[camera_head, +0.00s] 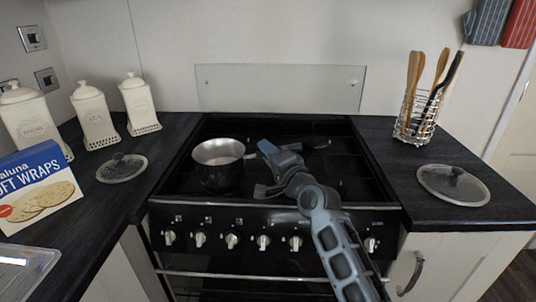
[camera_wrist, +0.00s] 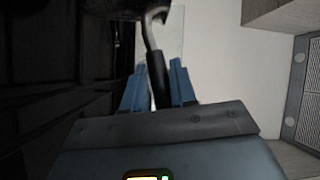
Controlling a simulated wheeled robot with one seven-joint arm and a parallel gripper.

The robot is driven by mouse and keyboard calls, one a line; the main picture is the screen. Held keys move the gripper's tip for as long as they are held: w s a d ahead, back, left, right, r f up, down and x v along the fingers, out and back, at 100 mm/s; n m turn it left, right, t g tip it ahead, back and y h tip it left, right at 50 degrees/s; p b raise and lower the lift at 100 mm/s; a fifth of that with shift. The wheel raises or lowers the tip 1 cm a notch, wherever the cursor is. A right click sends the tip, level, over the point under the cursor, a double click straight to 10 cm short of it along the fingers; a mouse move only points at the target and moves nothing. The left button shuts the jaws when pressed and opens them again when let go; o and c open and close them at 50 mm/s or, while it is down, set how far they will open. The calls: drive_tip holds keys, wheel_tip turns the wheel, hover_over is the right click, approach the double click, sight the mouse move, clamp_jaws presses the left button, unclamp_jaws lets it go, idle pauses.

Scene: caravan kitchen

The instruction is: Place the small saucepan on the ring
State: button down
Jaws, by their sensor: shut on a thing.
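The small saucepan (camera_head: 218,178), dark outside with a bright metal inside, is upright at the left front of the black hob (camera_head: 340,170). I cannot tell whether its base touches the hob or hangs just above it. My gripper (camera_head: 266,150) is to its right, shut on its handle. In the wrist view the dark handle (camera_wrist: 158,80) lies between my two blue fingertips (camera_wrist: 158,88), and the pan's dark body is cut off at the top edge. The ring under the pan is hidden; other rings are too dark to make out.
Canisters (camera_head: 93,115), a wraps box (camera_head: 38,188) and a glass lid (camera_head: 121,168) stand on the left worktop. A utensil holder (camera_head: 414,115) and another lid (camera_head: 453,184) are on the right. A glass splashback (camera_head: 280,88) rises behind the hob. Knobs line its front.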

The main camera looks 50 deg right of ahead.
drive_tip(key=shift+r, duration=0.1)
drive_tip(key=c, duration=0.9)
unclamp_jaws()
drive_tip(key=b+v, duration=0.2)
drive_tip(key=v, duration=1)
